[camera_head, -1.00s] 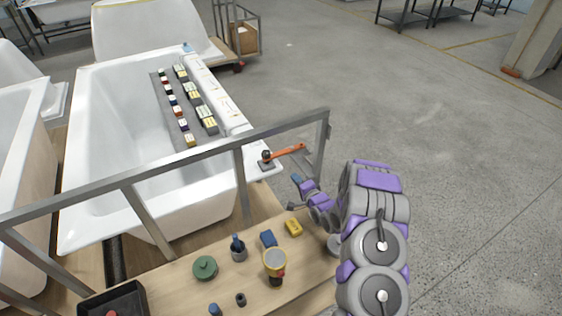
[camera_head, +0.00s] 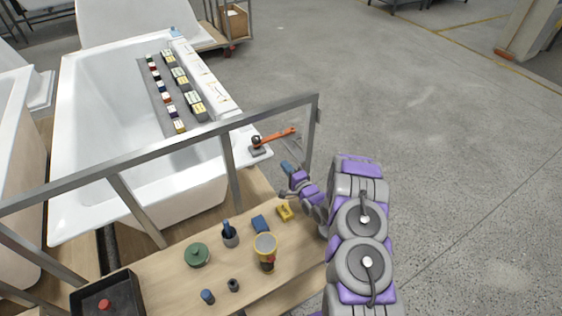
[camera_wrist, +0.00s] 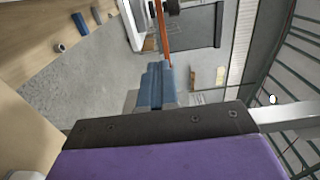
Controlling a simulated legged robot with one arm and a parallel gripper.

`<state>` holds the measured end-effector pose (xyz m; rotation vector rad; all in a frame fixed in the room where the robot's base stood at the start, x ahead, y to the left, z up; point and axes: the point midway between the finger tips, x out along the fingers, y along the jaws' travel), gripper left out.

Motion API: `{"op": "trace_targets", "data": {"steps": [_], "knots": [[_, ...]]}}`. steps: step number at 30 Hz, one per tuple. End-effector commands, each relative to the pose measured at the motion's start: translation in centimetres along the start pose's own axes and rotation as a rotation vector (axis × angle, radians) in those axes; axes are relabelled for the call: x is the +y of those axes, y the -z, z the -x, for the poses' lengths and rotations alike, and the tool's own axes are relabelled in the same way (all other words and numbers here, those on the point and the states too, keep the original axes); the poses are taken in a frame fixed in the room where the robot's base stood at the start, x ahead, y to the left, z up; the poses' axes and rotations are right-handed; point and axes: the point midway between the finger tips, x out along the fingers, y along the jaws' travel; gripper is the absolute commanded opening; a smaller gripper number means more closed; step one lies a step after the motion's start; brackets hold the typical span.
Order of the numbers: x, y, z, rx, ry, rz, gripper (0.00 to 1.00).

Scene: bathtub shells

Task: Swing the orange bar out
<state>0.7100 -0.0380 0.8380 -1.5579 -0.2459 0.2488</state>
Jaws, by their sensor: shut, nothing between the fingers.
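The orange bar (camera_head: 279,134) extends to the right from a dark knob and base (camera_head: 257,147) at the near right corner of the bathtub (camera_head: 200,190). In the wrist view the orange bar (camera_wrist: 162,30) runs down from the top edge, with a dark round part beside its upper end. My gripper (camera_head: 287,167) is shut and empty, just below the bar's free end in the head view. In the wrist view my gripper's blue fingers (camera_wrist: 158,84) appear close to the bar's end; I cannot tell whether they touch it.
A grey metal rail (camera_head: 160,150) crosses between me and the tub, with a post near my gripper. Open floor (camera_head: 430,150) lies right.

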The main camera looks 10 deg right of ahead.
Motion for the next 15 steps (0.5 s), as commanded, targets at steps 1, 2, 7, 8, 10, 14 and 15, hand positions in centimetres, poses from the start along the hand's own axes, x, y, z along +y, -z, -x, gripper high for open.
{"op": "trace_targets", "data": {"steps": [1, 2, 7, 8, 10, 14, 15], "knots": [[0.1, -0.1, -0.8, -0.002, 0.002, 0.002, 0.0], [0.1, -0.2, -1.4, -0.002, 0.003, 0.001, 0.0], [0.2, -0.2, -4.6, -0.003, 0.003, 0.002, 0.0], [0.2, -0.2, -5.2, -0.003, 0.003, 0.003, 0.0], [0.0, -0.2, -6.5, -0.002, 0.007, 0.002, 0.0], [0.1, -0.2, -8.5, -0.002, 0.003, 0.002, 0.0], [0.0, -0.2, -9.2, -0.001, 0.005, 0.002, 0.0]]}}
